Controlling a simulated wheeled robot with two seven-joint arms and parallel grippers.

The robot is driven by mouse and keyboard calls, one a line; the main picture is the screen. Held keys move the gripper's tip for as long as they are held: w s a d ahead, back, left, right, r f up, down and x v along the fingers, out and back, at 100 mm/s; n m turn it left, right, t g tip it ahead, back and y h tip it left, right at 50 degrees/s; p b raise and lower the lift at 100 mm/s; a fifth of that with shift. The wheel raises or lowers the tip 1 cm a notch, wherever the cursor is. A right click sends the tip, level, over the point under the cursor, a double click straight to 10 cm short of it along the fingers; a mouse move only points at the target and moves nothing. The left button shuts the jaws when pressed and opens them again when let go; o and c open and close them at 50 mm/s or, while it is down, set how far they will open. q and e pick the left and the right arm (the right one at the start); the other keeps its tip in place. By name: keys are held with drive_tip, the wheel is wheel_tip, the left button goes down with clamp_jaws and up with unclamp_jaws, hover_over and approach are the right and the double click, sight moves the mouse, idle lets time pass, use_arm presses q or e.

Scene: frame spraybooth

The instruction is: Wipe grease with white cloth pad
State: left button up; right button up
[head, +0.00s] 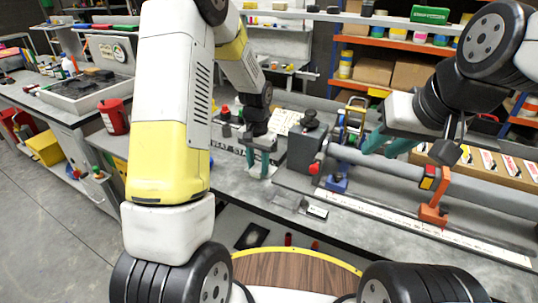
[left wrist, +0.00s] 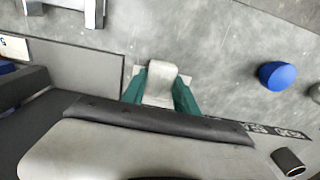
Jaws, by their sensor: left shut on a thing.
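My left gripper (head: 261,166) is low over the grey bench, left of the dark clamp block. It is shut on the white cloth pad (left wrist: 160,82), which shows between the teal fingers (left wrist: 158,92) in the left wrist view. The pad is close to the bench surface; I cannot tell whether it touches. My right gripper (head: 388,143) is above and behind the grey tube, its teal fingers spread apart with nothing visible between them. I cannot make out a grease patch in either view; the pad, gripper or arm may hide it.
The grey tube (head: 450,185) runs right from the dark clamp block (head: 305,150), over an orange stand (head: 433,212). A long white rule (head: 430,227) lies in front. A blue round object (left wrist: 277,75) stands on the bench in the left wrist view. A red can (head: 113,117) stands left.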

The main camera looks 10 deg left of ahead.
use_arm(q)
drive_tip(key=shift+w+a+f, duration=0.1)
drive_tip(key=shift+w+a, duration=0.2)
drive_tip(key=shift+a, duration=0.5)
drive_tip(key=shift+w+a, duration=0.25)
drive_tip(key=shift+a, duration=0.55)
drive_tip(key=shift+s+d+r, duration=0.1)
drive_tip(key=shift+s+d, duration=0.25)
drive_tip(key=shift+d, duration=0.6)
drive_tip(key=shift+s+d+r, duration=0.1)
drive_tip(key=shift+s+d, duration=0.2)
drive_tip(key=shift+d, duration=0.65)
drive_tip(key=shift+s+d, duration=0.35)
drive_tip(key=shift+d, duration=0.6)
drive_tip(key=shift+r, duration=3.55)
